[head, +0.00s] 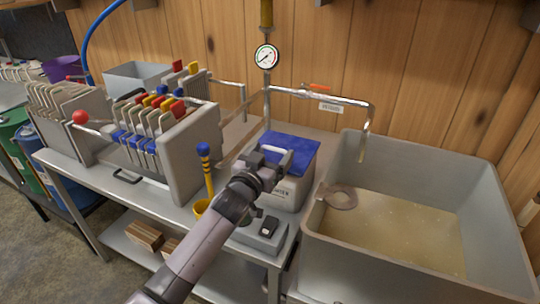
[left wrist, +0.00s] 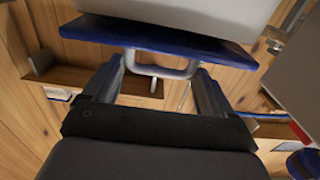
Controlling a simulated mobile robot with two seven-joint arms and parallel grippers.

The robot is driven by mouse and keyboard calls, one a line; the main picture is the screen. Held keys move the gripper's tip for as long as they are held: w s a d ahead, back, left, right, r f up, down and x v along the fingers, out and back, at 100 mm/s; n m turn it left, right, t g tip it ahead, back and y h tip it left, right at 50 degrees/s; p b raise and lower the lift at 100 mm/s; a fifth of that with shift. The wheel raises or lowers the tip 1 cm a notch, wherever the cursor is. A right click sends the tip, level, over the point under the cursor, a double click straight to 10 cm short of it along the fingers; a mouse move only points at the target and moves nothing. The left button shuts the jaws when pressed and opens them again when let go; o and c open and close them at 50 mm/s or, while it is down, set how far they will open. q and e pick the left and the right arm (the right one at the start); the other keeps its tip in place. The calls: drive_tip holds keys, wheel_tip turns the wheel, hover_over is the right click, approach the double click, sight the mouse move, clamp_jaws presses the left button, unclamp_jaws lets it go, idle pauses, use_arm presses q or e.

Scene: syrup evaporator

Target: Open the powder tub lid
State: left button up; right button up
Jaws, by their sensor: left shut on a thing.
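The powder tub (head: 291,192) is a light grey box on the metal bench, left of the big basin. Its blue lid (head: 296,147) lies on top of it and looks closed. My left gripper (head: 268,158) is at the lid's near-left part, shut on the lid's grey handle. In the left wrist view, the handle (left wrist: 160,71) runs between the two fingers of the gripper (left wrist: 162,84), under the blue lid edge (left wrist: 160,37), with the pale tub (left wrist: 200,8) beyond. My arm hides part of the tub's front. My right gripper is not in view.
A large grey basin (head: 330,238) with cloudy liquid stands right of the tub, under a pipe and tap (head: 330,98). A filter press (head: 190,150) with coloured handles is at left.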

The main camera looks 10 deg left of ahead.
sight(277, 154)
use_arm(q)
drive_tip(key=shift+w+r+p, duration=0.15)
drive_tip(key=shift+r+p, duration=0.1)
drive_tip(key=shift+r, duration=0.35)
drive_tip(key=shift+w+r+p, duration=0.15)
drive_tip(key=shift+r+p, duration=0.05)
drive_tip(key=shift+r, duration=0.4)
drive_tip(key=r, duration=0.1)
drive_tip(key=w+r+p, duration=0.1)
drive_tip(key=r, duration=0.1)
drive_tip(key=w+r, duration=0.1)
drive_tip(key=shift+w+d+r+p, duration=0.2)
drive_tip(key=shift+d+r+p, duration=0.1)
drive_tip(key=shift+d+p, duration=0.1)
drive_tip(key=shift+w+d+r, duration=0.25)
drive_tip(key=shift+w+r, duration=0.8)
drive_tip(key=shift+r, duration=0.05)
